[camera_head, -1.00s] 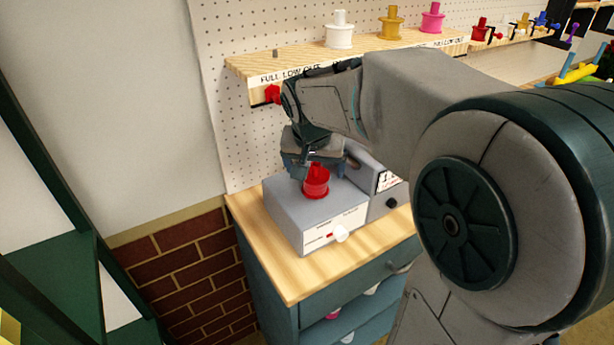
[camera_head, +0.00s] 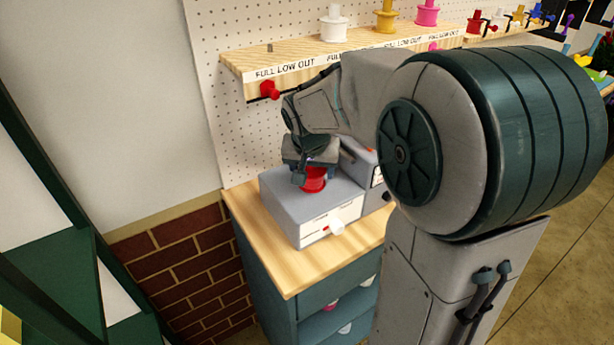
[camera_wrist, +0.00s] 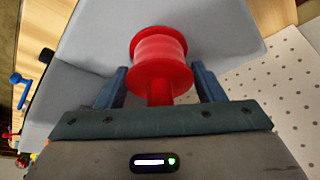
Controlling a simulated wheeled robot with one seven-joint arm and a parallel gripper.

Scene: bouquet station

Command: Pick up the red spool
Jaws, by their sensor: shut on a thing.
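The red spool (camera_head: 314,181) is on top of the grey box (camera_head: 285,202) on the wooden counter, or just above it; I cannot tell if they touch. In the wrist view the red spool (camera_wrist: 158,62) shows its wide flanged body, with its narrow post toward my gripper. My gripper (camera_head: 312,172) is over the spool from above, its fingers pointing down. In the wrist view my gripper (camera_wrist: 160,85) has one blue finger on each side of the spool's post. It is shut on the spool. The exact finger contact is hidden.
A wooden shelf (camera_head: 300,65) on the pegboard (camera_head: 217,110) holds white (camera_head: 333,25), yellow (camera_head: 385,17) and pink (camera_head: 428,13) spools above. A red knob (camera_head: 269,90) sits under its front edge. A white knob (camera_head: 336,227) sticks out of the box front. The counter (camera_head: 290,264) in front is clear.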

